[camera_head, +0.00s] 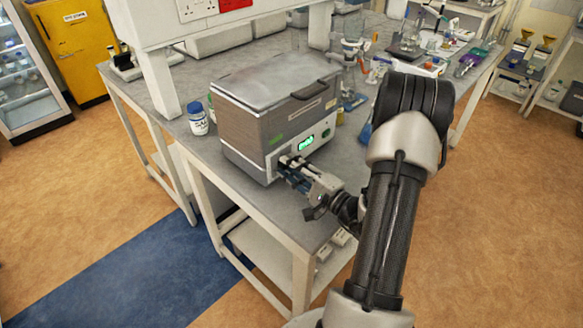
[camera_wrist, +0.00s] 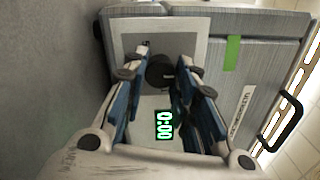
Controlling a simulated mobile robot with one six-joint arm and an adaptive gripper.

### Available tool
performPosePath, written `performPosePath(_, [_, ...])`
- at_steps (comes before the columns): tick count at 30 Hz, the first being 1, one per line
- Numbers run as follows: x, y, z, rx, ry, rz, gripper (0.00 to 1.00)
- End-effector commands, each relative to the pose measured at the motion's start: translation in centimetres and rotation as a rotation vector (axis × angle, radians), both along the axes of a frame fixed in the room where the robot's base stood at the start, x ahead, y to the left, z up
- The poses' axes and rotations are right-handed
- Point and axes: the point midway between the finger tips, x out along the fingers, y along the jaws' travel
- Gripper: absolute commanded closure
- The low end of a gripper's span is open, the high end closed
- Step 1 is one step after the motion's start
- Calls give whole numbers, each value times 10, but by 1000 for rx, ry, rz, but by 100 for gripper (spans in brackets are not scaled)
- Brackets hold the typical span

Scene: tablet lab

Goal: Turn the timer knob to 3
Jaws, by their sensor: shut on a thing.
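The grey lidded bath (camera_head: 245,125) stands on the bench, its lid shut. On its light front panel a green display (camera_head: 306,142) is lit; in the wrist view the display (camera_wrist: 163,124) appears to read 0:00. The dark round timer knob (camera_wrist: 160,72) sits between my fingertips in the wrist view. My gripper (camera_head: 288,163) reaches the panel from the front right and is shut on the knob. In the head view my fingers hide the knob. I cannot make out the knob's pointer or scale numbers.
A white bottle with a blue cap (camera_head: 198,118) stands left of the bath. Glassware and small bottles (camera_head: 350,90) stand behind it to the right. The bench front edge (camera_head: 255,208) lies below my gripper. A lid handle (camera_wrist: 280,122) shows in the wrist view.

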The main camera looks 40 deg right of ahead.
Motion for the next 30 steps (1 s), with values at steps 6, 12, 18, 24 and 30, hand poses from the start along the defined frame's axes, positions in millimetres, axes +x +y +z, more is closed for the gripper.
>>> performPosePath(6, [0,0,0,127,12,-2,98])
performPosePath(12, [0,0,1,302,26,-2,98])
performPosePath(18, [0,0,1,493,42,-2,98])
performPosePath(24, [0,1,1,683,57,-3,98])
performPosePath(30, [0,1,1,872,71,-3,98])
